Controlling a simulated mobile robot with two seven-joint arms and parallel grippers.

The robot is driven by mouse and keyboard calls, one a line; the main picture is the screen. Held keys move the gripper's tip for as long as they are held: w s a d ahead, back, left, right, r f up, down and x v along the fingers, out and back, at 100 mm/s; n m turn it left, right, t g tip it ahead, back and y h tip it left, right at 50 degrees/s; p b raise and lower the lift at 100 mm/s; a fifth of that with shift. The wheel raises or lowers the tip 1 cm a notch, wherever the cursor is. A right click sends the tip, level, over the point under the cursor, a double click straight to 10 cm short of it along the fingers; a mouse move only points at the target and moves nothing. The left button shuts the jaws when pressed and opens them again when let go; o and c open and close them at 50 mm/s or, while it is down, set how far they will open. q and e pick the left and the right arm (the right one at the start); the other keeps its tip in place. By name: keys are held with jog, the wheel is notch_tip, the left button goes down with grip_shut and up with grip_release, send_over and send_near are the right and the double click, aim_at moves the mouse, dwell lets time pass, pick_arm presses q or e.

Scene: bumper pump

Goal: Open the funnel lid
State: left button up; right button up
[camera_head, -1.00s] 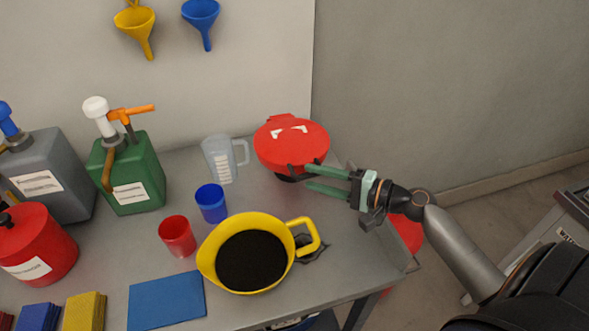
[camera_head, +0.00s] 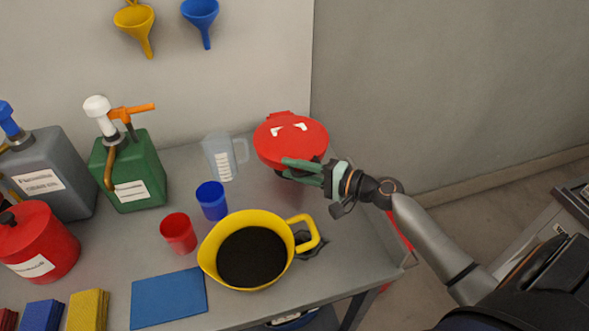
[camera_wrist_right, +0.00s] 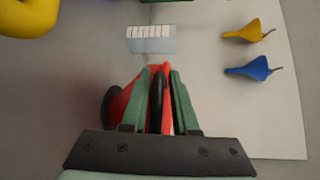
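The funnel with its red round lid (camera_head: 290,136) stands at the back right of the table, and the lid lies closed on top. The lid has white marks on it. My right gripper (camera_head: 288,168) is at the lid's front right edge, its green fingers apart. In the right wrist view, the red lid (camera_wrist_right: 122,104) shows edge-on behind and between the fingers (camera_wrist_right: 162,72), with a dark curved rim in the gap. I cannot tell whether the fingers touch it. The funnel's lower part is mostly hidden. My left gripper is out of view.
A yellow jug (camera_head: 210,250) with dark contents stands in front of the funnel. A clear measuring jug (camera_head: 220,158), a blue cup (camera_head: 211,201) and a red cup (camera_head: 178,234) stand to the left. A green pump can (camera_head: 130,175) stands further left. A wall closes the back.

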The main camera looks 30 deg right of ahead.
jog(key=shift+s+f, duration=0.1)
jog(key=shift+f, duration=0.1)
grip_shut()
jog(key=shift+f, duration=0.1)
